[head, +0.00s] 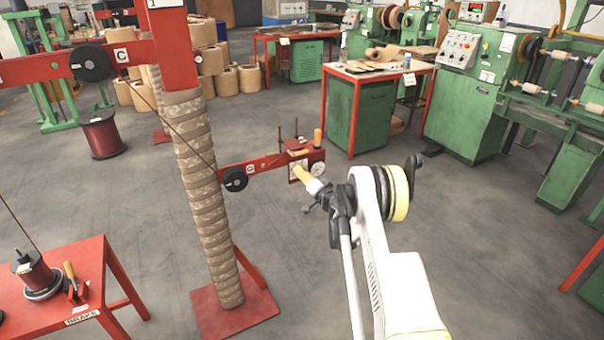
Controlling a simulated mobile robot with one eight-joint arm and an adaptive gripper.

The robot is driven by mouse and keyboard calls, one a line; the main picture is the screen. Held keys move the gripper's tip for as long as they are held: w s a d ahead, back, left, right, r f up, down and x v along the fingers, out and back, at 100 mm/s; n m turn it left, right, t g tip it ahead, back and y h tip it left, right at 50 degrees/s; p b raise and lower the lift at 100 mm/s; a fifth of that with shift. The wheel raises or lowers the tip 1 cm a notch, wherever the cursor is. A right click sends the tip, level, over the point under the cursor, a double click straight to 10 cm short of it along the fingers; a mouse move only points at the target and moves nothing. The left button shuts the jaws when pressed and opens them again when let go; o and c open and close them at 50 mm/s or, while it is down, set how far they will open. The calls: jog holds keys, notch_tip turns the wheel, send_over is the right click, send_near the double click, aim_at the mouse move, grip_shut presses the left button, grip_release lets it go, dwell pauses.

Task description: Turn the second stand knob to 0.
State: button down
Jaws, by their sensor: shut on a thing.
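A red stand arm (250,166) reaches right from the wrapped column and ends in a small red box. On the box is a round white gauge (318,169), with an upright orange handle (317,138) on top. A pale yellow knob (301,175) sits at the box's front face, left of the gauge. My gripper (313,187) is shut on the knob, coming in from the lower right. The dial behind the knob is partly hidden, and its marks are too small to read.
The thick wrapped column (205,190) rises from a red base plate (238,309). A red table (60,275) with a spool is at lower left. Green machines (465,100) and a green-sided bench (358,117) stand at the right. The grey floor between is mostly clear.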

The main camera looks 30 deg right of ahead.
jog(key=shift+n, duration=1.6)
jog(key=shift+r, duration=0.1)
jog(key=c, duration=1.4)
grip_release()
jog(key=s, duration=1.2)
jog(key=shift+d, duration=0.2)
